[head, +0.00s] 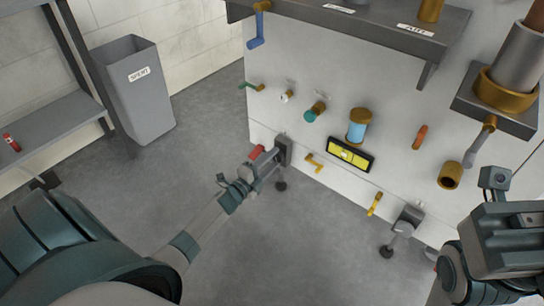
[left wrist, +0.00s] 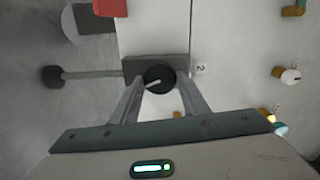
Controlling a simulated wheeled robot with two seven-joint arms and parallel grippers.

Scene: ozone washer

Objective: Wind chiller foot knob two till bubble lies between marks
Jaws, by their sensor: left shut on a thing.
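The foot knob (left wrist: 158,79) is black with a white pointer line, on a dark bracket beside a small label "2" (left wrist: 200,69). My left gripper (left wrist: 159,84) is shut on this knob, one finger on each side. In the head view the left gripper (head: 266,165) is at the chiller's lower left corner, and the fingers hide the knob. The foot's round pad (head: 281,186) stands below on the floor. The level (head: 350,154) is a yellow vial in a black frame; its pale bubble is too small to place exactly against the marks. My right gripper (head: 500,225) is at the right edge, its fingers unclear.
Another foot (head: 402,228) stands lower right. A grey bin (head: 135,90) stands at left. The floor between is clear.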

